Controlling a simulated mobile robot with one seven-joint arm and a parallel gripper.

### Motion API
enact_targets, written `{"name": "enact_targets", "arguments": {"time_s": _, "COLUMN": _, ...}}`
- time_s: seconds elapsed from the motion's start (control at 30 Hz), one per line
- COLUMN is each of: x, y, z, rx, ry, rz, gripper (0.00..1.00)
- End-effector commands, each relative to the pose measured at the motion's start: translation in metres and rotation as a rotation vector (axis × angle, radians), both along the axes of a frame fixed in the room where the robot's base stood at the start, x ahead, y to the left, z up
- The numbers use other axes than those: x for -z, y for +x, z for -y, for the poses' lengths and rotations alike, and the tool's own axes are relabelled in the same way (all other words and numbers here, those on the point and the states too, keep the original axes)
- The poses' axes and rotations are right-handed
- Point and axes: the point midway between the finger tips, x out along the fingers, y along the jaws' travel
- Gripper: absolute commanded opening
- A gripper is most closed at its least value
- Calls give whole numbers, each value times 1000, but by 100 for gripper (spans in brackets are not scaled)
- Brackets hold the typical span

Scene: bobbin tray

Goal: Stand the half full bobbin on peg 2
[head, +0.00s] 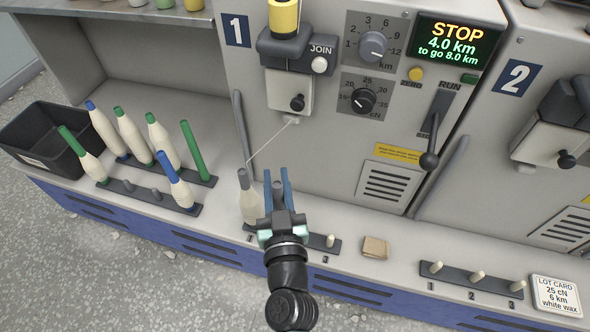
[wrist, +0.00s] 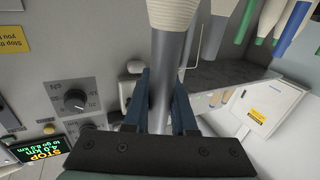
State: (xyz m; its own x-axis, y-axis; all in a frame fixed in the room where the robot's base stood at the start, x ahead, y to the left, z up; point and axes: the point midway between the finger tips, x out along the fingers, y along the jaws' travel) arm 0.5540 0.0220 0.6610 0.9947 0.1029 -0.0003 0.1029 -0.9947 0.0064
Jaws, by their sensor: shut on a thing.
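My gripper (head: 278,180) points up and back over the front peg strip (head: 310,244), around its middle. In the wrist view my gripper (wrist: 160,82) is shut on the bare grey tube of a bobbin (wrist: 170,55), with cream yarn at the picture's top edge. In the head view my gripper hides most of this bobbin, so its yarn amount cannot be told there. Peg 2 is hidden too; I cannot tell whether the bobbin sits on it. Another grey-tipped cream bobbin (head: 250,206) stands at position 1, left of my gripper. Peg 3 (head: 330,240) is bare.
Several blue- and green-tipped bobbins (head: 131,138) stand on strips at the left, beside a black bin (head: 45,143). A thread (head: 270,145) runs to the left bobbin.

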Motion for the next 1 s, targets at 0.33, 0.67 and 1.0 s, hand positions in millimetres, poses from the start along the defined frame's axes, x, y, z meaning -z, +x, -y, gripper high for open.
{"name": "enact_targets", "arguments": {"time_s": 0.33, "x": -8, "y": 42, "z": 21, "rx": -50, "ry": 1, "rz": 2, "gripper": 0}}
{"name": "enact_targets", "arguments": {"time_s": 0.67, "x": 10, "y": 43, "z": 21, "rx": -54, "ry": 3, "rz": -1, "gripper": 0}}
{"name": "enact_targets", "arguments": {"time_s": 1.0, "x": 44, "y": 43, "z": 21, "rx": -54, "ry": 4, "rz": -1, "gripper": 0}}
